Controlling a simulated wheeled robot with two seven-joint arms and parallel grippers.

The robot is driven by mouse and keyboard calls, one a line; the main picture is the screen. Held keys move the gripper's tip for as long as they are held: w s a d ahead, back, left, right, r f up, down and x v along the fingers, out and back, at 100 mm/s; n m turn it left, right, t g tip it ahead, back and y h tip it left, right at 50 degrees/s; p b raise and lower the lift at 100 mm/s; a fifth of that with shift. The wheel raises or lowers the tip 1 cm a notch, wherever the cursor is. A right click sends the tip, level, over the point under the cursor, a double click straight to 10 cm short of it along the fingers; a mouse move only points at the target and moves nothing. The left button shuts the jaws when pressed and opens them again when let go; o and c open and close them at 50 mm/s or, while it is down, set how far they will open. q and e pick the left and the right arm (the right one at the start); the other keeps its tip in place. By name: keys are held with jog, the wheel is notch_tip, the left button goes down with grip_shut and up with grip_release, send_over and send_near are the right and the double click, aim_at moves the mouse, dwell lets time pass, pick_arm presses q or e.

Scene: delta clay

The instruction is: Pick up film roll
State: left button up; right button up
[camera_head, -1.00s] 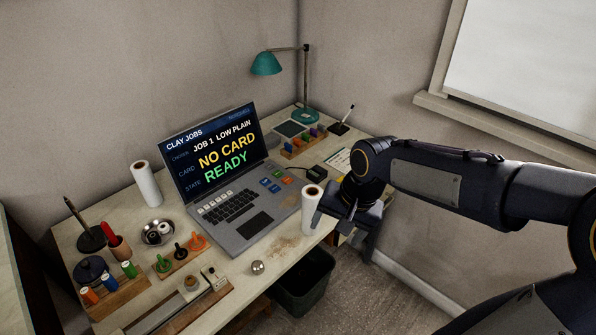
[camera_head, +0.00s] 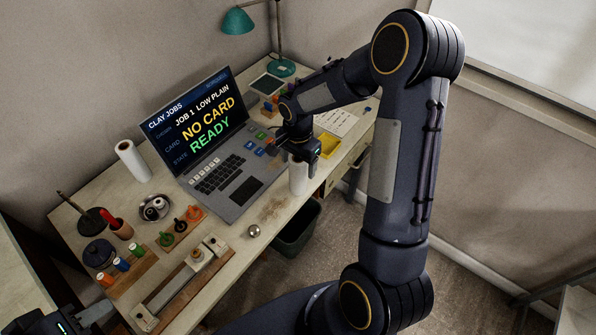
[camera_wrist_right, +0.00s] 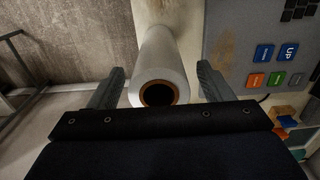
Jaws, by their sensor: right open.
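A white film roll (camera_head: 299,178) stands upright near the desk's front edge, right of the laptop. My right gripper (camera_head: 301,150) is over its top in the head view and hides its upper end. In the right wrist view the roll (camera_wrist_right: 163,55) lies between the two open fingers of my right gripper (camera_wrist_right: 160,75), its brown-rimmed core facing the camera. A gap shows on each side of it. A second white roll (camera_head: 133,161) stands at the left, beside the laptop. Part of my left gripper (camera_head: 75,318) shows at the bottom left; its fingers are unclear.
The laptop (camera_head: 243,190) stands open just left of the right gripper. A dark bin (camera_head: 298,228) is below the desk's front edge. A yellow tray (camera_head: 327,146) lies right of the gripper. A metal ball (camera_head: 254,231) and wooden holders (camera_head: 130,275) are on the front-left desk.

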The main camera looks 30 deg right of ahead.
jog(key=shift+f, duration=0.4)
jog(key=shift+c, duration=0.4)
jog(key=c, duration=0.9)
jog(key=shift+c, duration=0.9)
jog(key=shift+r, duration=0.15)
